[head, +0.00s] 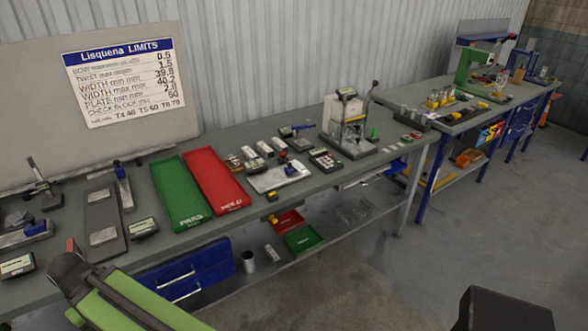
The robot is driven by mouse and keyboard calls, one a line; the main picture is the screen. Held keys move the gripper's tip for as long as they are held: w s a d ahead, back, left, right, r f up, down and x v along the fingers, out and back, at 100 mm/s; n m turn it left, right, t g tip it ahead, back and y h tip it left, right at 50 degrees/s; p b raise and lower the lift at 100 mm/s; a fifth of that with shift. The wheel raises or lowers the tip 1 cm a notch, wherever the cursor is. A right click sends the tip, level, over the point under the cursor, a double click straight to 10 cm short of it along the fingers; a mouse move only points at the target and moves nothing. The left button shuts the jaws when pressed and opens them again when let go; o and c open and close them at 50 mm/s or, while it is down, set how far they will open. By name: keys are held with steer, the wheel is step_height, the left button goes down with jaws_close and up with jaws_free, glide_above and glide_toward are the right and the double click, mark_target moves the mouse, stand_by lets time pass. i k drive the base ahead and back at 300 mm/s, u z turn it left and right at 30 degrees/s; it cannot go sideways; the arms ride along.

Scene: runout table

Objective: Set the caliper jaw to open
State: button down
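I cannot make out the caliper or its jaw for certain; the tools on the long grey workbench (330,190) are small in the head view. A small device with a blue part (302,127) lies behind the silver plate (279,177), near the bench's middle. Another tool with a blue upper part (124,188) stands left of the green tray (181,191). Neither shows clearly as a caliper. A green and dark link of my arm crosses the lower left corner. My gripper does not show.
A red tray (214,180) lies beside the green one. A press-like fixture (350,123) with a lever stands to the right. A limits sign (124,81) hangs behind. A second bench (455,122) carries a green machine (475,73).

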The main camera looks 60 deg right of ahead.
mark_target(292, 168)
steer(key=z, duration=5.5)
steer(key=i, duration=0.1)
steer(key=u, duration=2.05)
steer(key=k, duration=0.8)
steer(key=u, duration=1.2)
steer(key=i, duration=1)
